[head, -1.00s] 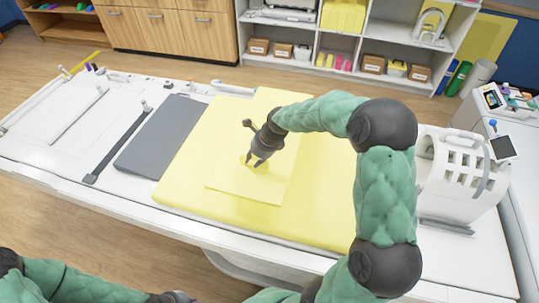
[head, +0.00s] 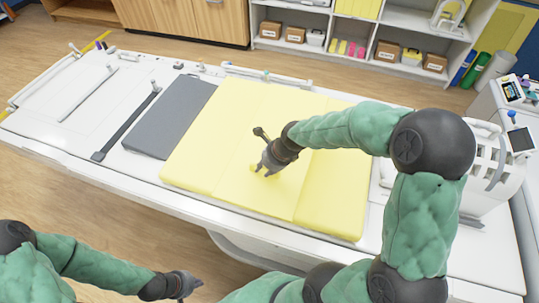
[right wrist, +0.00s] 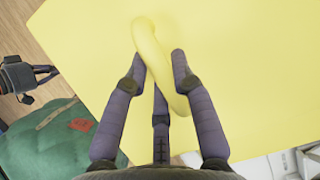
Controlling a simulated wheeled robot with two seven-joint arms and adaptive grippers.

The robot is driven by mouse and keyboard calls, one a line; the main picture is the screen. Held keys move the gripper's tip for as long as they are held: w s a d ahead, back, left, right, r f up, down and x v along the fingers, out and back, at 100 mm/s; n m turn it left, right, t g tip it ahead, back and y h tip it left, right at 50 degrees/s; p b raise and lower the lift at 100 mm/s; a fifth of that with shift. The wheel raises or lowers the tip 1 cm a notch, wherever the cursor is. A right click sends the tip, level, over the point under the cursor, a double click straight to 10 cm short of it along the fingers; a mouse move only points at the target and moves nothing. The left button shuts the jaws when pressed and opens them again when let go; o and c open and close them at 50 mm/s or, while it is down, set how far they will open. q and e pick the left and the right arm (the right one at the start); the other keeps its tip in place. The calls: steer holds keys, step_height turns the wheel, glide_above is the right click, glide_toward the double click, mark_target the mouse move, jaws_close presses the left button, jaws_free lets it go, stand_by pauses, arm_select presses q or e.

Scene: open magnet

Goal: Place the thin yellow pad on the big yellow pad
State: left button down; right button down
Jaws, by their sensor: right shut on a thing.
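The big yellow pad (head: 330,205) lies flat on the white table. The thin yellow pad (head: 240,190) lies over its middle, running from near the front edge to near the far edge; I cannot tell whether it is fully touching. My right gripper (head: 266,172) is over the thin pad's middle. In the right wrist view, my right gripper (right wrist: 163,88) is shut on the pad's curved yellow handle (right wrist: 149,40), which passes between the fingers. My left gripper (head: 191,291) is open and empty in front of the table, well away from the pads.
A dark grey pad (head: 172,115) lies left of the yellow pads, with a black strap bar (head: 128,125) beside it. A white coil housing (head: 488,185) stands right, partly behind my arm. Shelves with boxes (head: 388,52) stand behind the table.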

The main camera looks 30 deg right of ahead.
steer(key=w+d+f, duration=0.1)
steer(key=w+d+f+b, duration=0.1)
steer(key=w, duration=0.1)
steer(key=w+d+f+b, duration=0.1)
steer(key=w, duration=0.1)
steer(key=w+f, duration=0.1)
steer(key=w+d+f+b, duration=0.1)
steer(key=f, duration=0.1)
steer(key=w+d+f+b, duration=0.1)
steer(key=f, duration=0.1)
steer(key=shift+w+d, duration=0.2)
steer(key=shift+w, duration=0.2)
steer(key=shift+w+f, duration=0.15)
steer(key=shift+f, duration=0.1)
step_height(320, 180, down, 3)
steer(key=shift+w+d+f+b, duration=0.1)
steer(key=shift+d+f+b, duration=0.1)
steer(key=shift+b, duration=0.95)
steer(key=shift+r, duration=0.1)
steer(key=c, duration=1)
jaws_free()
steer(key=shift+c, duration=0.2)
